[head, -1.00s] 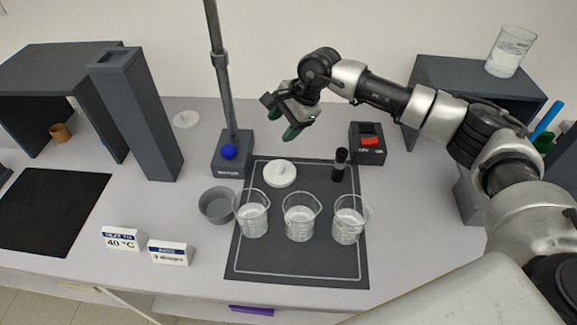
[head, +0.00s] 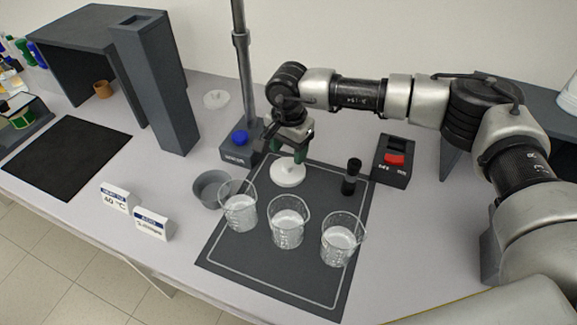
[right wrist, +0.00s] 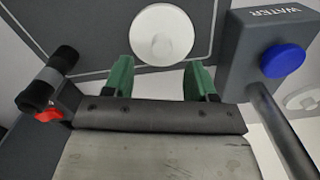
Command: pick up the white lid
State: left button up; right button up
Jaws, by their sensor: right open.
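The white lid (head: 287,174) is a round disc with a small knob, lying at the back of the dark mat (head: 217,255). In the right wrist view the lid (right wrist: 162,35) shows just beyond the gap between my green fingertips, knob facing the camera. My right gripper (head: 288,152) is open and empty, pointing down above the lid; its two fingers (right wrist: 159,75) are spread apart in the right wrist view. It looks close over the lid, but the exact height I cannot tell. My left gripper is not in view.
Three glass beakers (head: 287,228) stand on the mat in front of the lid.

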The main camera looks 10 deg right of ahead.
aim_at(288, 163)
notch_tip(288, 163, down, 4)
jog(key=shift+w+a+r+p, duration=0.1)
jog(key=shift+r+p, duration=0.05)
jog(key=shift+p, duration=0.65)
jog(key=shift+f, duration=0.55)
jog(key=c, duration=1)
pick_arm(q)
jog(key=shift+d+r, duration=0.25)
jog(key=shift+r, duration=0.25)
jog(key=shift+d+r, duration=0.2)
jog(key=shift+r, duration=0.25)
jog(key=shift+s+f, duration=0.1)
pick_arm(e)
jog(key=shift+r, duration=0.15)
